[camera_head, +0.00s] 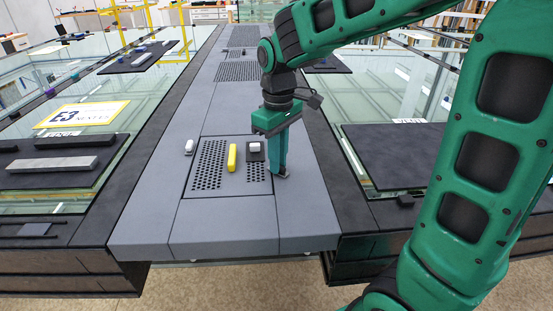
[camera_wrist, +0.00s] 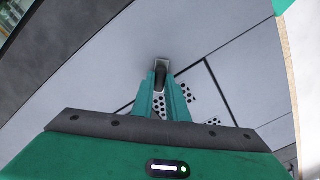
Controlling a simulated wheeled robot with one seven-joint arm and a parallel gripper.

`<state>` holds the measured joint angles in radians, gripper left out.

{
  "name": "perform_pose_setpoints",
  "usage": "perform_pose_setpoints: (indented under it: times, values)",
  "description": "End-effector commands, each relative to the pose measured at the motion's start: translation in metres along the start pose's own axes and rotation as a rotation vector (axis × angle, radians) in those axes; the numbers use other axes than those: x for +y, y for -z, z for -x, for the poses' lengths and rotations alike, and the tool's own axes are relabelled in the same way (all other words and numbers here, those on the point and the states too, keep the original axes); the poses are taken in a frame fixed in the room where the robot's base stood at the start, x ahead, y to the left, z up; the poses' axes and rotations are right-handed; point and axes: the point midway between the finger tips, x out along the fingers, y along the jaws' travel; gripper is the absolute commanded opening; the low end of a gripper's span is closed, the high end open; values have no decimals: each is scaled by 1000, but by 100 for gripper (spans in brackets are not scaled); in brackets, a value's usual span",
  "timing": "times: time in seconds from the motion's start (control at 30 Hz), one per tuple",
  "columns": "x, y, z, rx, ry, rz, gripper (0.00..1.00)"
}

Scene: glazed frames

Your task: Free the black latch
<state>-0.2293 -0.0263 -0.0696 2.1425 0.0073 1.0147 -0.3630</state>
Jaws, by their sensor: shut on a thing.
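My gripper (camera_head: 281,174) points down onto the right part of the grey deck, just right of the perforated panel. In the wrist view, its two green fingers (camera_wrist: 161,72) close around a small dark piece, which looks like the black latch (camera_wrist: 162,65). In the head view, a bit of the dark latch (camera_head: 285,178) shows at the fingertips, at deck level. The fingers hide most of it, and I cannot tell whether it is turned or still fastened.
Left of my gripper are a yellow bar (camera_head: 232,157), a small white block (camera_head: 254,146) on a dark base and a white piece (camera_head: 189,147). Dark bars lie on glass at left, near a yellow-edged E3 sign (camera_head: 82,114). A dark mat (camera_head: 395,155) lies at right.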

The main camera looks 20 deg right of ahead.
Motion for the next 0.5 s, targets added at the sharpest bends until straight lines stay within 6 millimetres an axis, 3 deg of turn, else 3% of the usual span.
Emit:
perform_pose_setpoints:
  times: [0.5]
  values:
    - [3, 2, 2, 11, -2, -487, 0]
